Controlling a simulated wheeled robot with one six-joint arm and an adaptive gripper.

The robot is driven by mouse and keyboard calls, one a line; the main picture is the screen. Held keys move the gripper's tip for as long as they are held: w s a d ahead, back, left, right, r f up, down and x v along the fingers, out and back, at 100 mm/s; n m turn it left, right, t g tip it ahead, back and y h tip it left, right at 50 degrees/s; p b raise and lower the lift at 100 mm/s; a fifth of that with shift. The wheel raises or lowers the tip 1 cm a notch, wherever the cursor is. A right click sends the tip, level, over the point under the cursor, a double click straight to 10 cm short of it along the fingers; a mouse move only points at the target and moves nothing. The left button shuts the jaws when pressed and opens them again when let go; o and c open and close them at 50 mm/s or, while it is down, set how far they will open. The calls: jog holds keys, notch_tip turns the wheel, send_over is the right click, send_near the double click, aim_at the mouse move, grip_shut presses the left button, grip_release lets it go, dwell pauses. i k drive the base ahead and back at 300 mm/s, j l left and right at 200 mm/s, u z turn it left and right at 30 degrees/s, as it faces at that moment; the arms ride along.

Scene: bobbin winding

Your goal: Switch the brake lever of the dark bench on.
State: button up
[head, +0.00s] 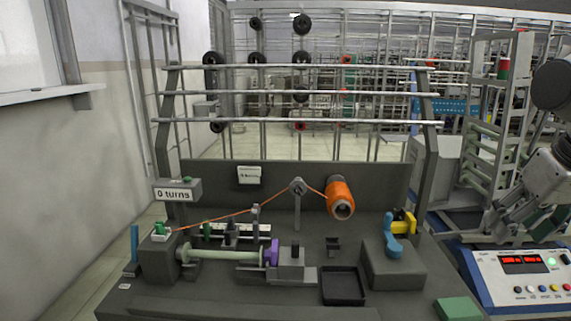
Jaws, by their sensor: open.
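The dark bench (200,301) fills the lower middle of the head view. A blue upright lever (135,243) stands at its left end, beside a dark block with a green knob (158,228). A second blue handle (393,237), bent, sits on the dark box at the bench's right, next to a yellow part (408,221). I cannot tell from their looks which is the brake lever, nor its on or off side. My gripper (508,214) is open at the right edge, apart from both levers. Its fingertips are small and hard to make out.
An orange spool (341,197) feeds a thread over a guide post (297,205) to the left. A "0 turns" sign (177,190) stands at the left. A black tray (343,287) lies in front. A control panel (520,275) with red displays stands right. Rails cross above the bench.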

aim_at(134, 231)
jog(key=u, duration=1.5)
jog(key=i+j, duration=0.25)
jog(key=i+j+z, duration=0.15)
jog(key=j, duration=0.25)
jog(key=i+j, duration=0.35)
jog(key=i+j+z, duration=0.15)
jog(key=j, duration=0.25)
jog(key=i+j, duration=0.3)
jog(key=j+z, duration=0.05)
